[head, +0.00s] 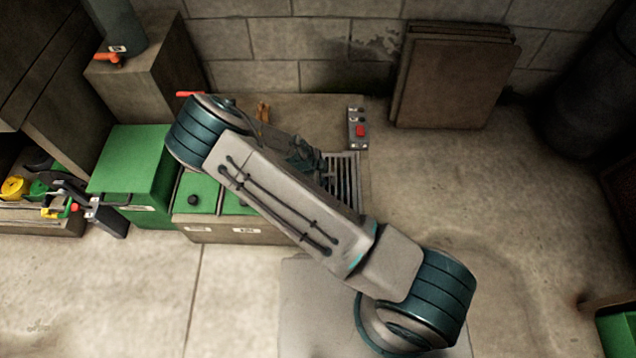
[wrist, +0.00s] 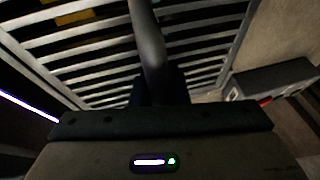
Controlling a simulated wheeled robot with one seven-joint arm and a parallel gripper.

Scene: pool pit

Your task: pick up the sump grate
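The sump grate (head: 345,180) is a slatted metal panel in the floor, partly hidden behind my arm in the head view. In the wrist view its pale parallel slats (wrist: 90,42) fill the upper part, with dark gaps between them. My gripper (wrist: 160,88) is close over the grate. A smooth grey rod-like shape (wrist: 148,40) runs from the gripper's dark front across the slats; I cannot tell whether it is a finger or a handle. In the head view my arm hides much of the gripper. Its opening and any contact with the grate are unclear.
A grey control box (head: 357,130) with a red button sits right beside the grate. Green-topped boxes (head: 130,170) stand to the left. Brown boards (head: 452,80) lean on the back wall. A dark cylinder (head: 595,90) stands far right. The floor at right is mostly clear.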

